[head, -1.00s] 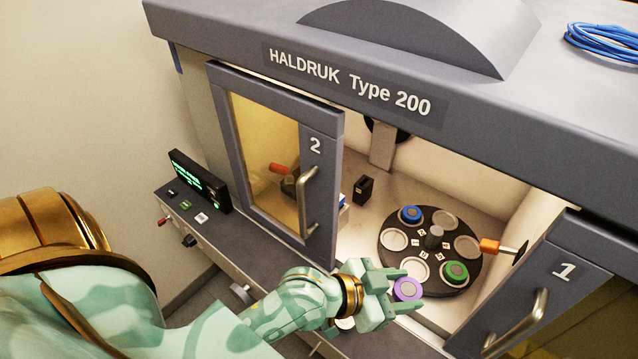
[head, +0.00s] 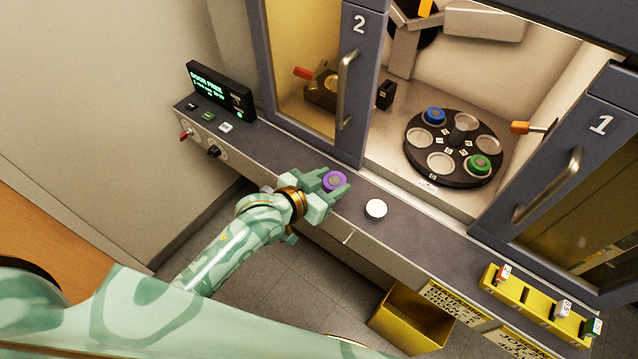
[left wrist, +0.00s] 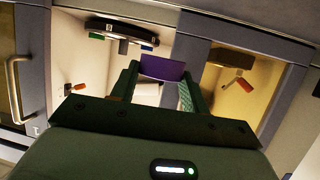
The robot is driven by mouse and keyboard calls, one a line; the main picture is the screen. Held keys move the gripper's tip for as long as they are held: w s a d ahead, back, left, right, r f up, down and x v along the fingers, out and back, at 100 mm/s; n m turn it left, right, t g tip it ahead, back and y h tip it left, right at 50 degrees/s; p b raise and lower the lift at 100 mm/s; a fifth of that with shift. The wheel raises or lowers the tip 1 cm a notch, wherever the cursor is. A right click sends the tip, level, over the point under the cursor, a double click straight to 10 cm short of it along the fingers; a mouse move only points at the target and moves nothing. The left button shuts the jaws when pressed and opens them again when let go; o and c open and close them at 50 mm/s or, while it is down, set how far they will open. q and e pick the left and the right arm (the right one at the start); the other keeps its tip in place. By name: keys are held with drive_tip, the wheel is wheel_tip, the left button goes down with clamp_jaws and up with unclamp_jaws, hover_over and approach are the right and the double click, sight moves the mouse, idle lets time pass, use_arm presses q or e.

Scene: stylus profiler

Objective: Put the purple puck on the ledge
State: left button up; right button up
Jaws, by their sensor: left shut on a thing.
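The purple puck (head: 335,181) is between the fingers of my left gripper (head: 337,188), which is shut on it. In the head view the gripper and puck are over the grey ledge (head: 284,158) in front of the cabinet. I cannot tell whether the puck touches the ledge. In the left wrist view the purple puck (left wrist: 163,68) sits between the two fingertips (left wrist: 160,80). My right gripper is not in view.
A white round button or disc (head: 376,208) is on the ledge just right of the puck. A black carousel (head: 411,150) holds a blue puck (head: 433,116) and a green puck (head: 479,163) inside the cabinet. A yellow rack (head: 519,317) stands at the ledge's right.

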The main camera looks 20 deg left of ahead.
use_arm(q)
drive_tip(key=w+a+f+b, duration=0.1)
drive_tip(key=w+f, duration=0.1)
drive_tip(key=w+a+f+b, duration=0.1)
drive_tip(key=w+a+f, duration=0.1)
drive_tip(key=w+f, duration=0.1)
drive_tip(key=w+a+f+b, duration=0.1)
drive_tip(key=w+f+b, duration=0.1)
drive_tip(key=w, duration=0.1)
drive_tip(key=shift+a+f, duration=0.25)
drive_tip(key=shift+f, duration=0.15)
wheel_tip(320, 180, down, 3)
drive_tip(key=shift+w+a+r+b, duration=0.1)
drive_tip(key=shift+b, duration=0.65)
drive_tip(key=shift+f, duration=0.35)
drive_tip(key=shift+r, duration=0.1)
drive_tip(key=o, duration=1.4)
drive_tip(key=shift+f, duration=0.2)
